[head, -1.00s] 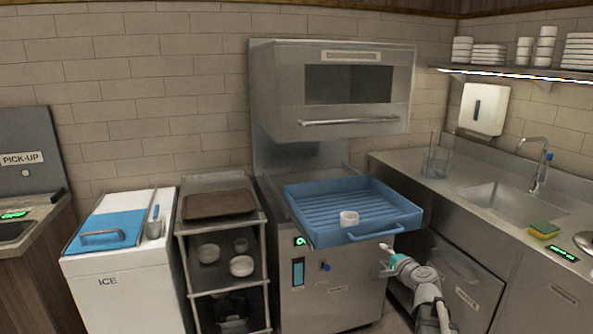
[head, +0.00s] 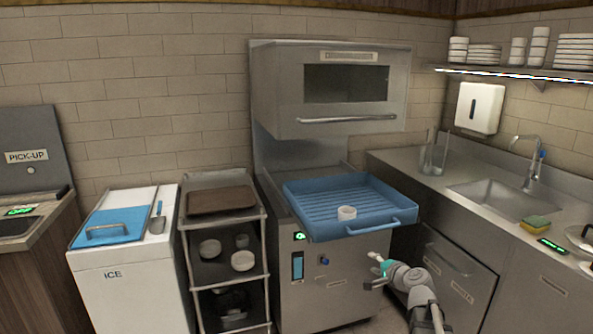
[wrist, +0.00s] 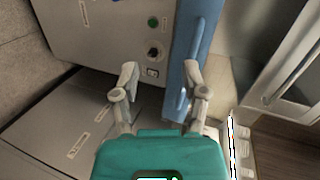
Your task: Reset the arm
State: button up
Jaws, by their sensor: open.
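My gripper (head: 374,271) is at the lower right of the head view, in front of the steel dishwasher and below the front edge of the blue rack. In the wrist view my gripper (wrist: 160,82) has its two fingers spread apart with nothing between them. The rack's blue edge and handle (wrist: 190,70) pass close behind the right finger in the wrist view; I cannot tell the exact gap.
The dishwasher (head: 325,285) has its hood raised. A steel counter with a sink (head: 498,200) and a sponge (head: 534,222) is on the right. A cart with a brown tray (head: 221,199) and several bowls stands left, beside the white ice chest (head: 130,290).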

jog(key=s+a+f+n+g, duration=0.7)
jog(key=s+a+f, duration=0.1)
jog(key=s+f, duration=0.15)
jog(key=s+f+n+g+h, duration=0.4)
jog(key=s+n+g+h, duration=0.15)
jog(key=s, duration=0.75)
notch_tip(320, 180, up, 17)
jog(key=d+p, duration=0.1)
jog(key=p, duration=1.5)
jog(key=shift+s+d+f+g, duration=0.15)
jog(key=shift+s+g, duration=0.1)
jog(key=shift+g, duration=0.1)
